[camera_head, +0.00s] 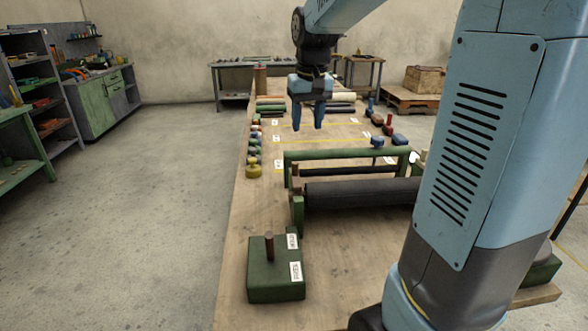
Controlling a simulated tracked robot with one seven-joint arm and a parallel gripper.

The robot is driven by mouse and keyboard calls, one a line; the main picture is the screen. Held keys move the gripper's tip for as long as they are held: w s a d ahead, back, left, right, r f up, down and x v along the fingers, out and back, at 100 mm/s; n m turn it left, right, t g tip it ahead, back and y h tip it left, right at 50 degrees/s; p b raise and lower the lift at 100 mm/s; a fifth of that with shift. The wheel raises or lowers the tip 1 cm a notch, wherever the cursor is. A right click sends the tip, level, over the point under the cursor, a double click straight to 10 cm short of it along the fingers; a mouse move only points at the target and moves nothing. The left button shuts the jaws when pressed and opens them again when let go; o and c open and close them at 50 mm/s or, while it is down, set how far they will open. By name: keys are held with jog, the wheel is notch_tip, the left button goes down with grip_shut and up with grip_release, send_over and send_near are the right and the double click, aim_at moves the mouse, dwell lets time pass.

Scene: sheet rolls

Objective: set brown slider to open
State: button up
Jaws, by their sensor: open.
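A brown upright peg (270,247), which looks like the brown slider, stands on top of a green block (262,285) at the near left of the table. Two white labels sit on the block's right side, one farther and one nearer; their text is too small to read surely. My gripper (308,126) points down above the middle of the table, fingers apart and empty. It is well beyond the block and touches neither peg nor block.
A green frame with a dark roller (358,193) stands on the wooden table (237,222) between my gripper and the block. Several coloured spools (253,171) line the left edge. Rolls lie at the back. My arm hides the right side.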

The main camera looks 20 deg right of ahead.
jog(key=g, duration=0.1)
send_over(295, 175)
notch_tip(295, 175, down, 4)
jog(key=f, duration=0.1)
jog(key=shift+g, duration=0.3)
jog(key=f, duration=0.9)
jog(key=w+f, duration=0.1)
jog(key=f, duration=0.4)
jog(key=shift+d, duration=0.2)
jog(key=shift+c, duration=0.5)
grip_shut()
